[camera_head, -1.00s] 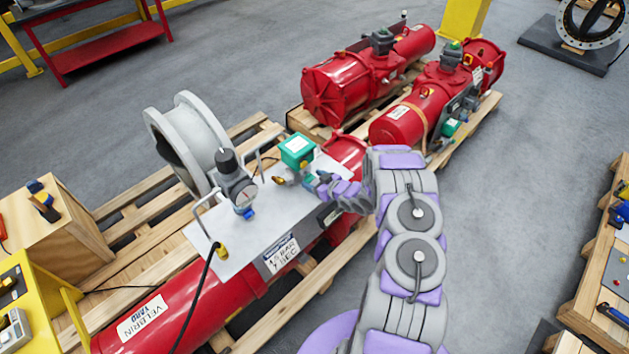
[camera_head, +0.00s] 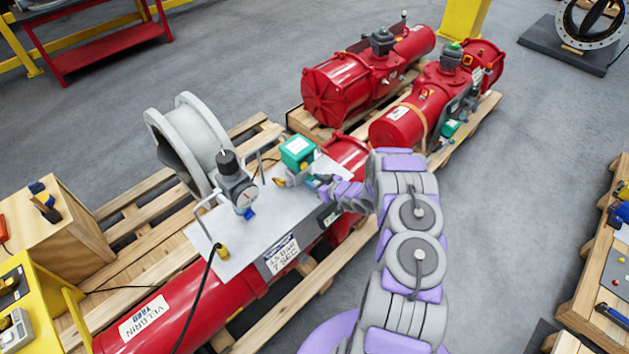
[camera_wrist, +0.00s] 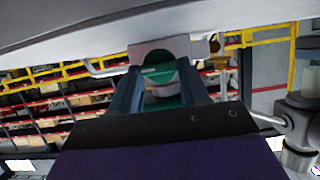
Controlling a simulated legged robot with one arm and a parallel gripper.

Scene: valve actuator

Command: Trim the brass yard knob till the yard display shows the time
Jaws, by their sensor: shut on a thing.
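The valve actuator is a red cylinder (camera_head: 165,318) with a "VELBRIN YARD" label, lying on a pallet. A pale plate (camera_head: 222,252) on top carries a grey gauge unit (camera_head: 237,190) and a teal box (camera_head: 298,151) with small brass fittings below it. My gripper (camera_head: 311,181) reaches in from the right, closed at the fittings beside the teal box. The brass knob is mostly hidden by the jaws. In the wrist view, the two fingers (camera_wrist: 160,92) flank a grey and teal rounded shape. A small dark panel (camera_head: 329,215) on the plate's front edge is unreadable.
A placard (camera_head: 281,255) reads "15 BAR 7 SEC". A bent grey handle (camera_head: 203,213) and a black cable (camera_head: 196,295) are on the plate's left. A large grey ring (camera_head: 188,140) stands behind. More red actuators (camera_head: 345,90) lie beyond.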

